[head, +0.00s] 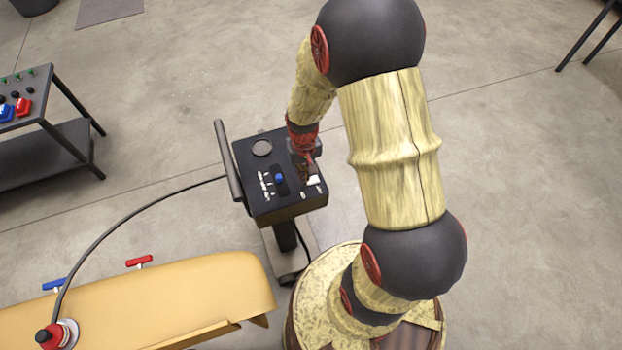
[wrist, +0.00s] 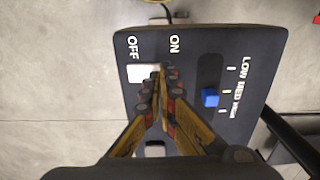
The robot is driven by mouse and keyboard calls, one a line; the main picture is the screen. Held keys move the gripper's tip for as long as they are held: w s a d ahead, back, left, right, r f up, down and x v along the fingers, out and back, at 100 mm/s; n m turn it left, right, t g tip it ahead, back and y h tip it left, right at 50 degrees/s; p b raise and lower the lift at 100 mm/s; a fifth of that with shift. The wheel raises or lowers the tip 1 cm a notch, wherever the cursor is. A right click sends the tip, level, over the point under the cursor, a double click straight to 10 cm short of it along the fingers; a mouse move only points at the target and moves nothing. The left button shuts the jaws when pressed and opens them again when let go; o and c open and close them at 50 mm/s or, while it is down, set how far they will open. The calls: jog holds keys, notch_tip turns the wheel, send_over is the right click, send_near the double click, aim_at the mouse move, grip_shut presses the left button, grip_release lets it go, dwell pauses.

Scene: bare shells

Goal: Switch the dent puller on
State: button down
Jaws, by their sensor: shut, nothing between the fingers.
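The dent puller's black control box (head: 290,212) stands on a post in the head view, and its top panel (wrist: 262,45) fills much of the wrist view. A white switch (wrist: 142,73) lies below the OFF label, with the ON label to its right; it also shows in the head view (head: 314,181). My gripper (wrist: 161,72) is shut and empty, its tips at the switch's right edge, between the OFF and ON sides. Whether they touch it is unclear. The fingers hide the panel below ON. A blue slider knob (wrist: 210,97) sits beside the LOW, MED, HIGH scale.
A black cable (head: 130,208) runs from the box to a red-and-black puller head (head: 50,336) on a tan panel (head: 200,290). A dark cart (head: 50,150) is at left.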

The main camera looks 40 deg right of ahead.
jog(key=shift+f+b, duration=0.35)
jog(key=shift+f, duration=0.25)
jog(key=shift+r, duration=0.1)
dwell(0.3)
jog(key=shift+r+p, duration=2.65)
jog(key=shift+r, duration=0.85)
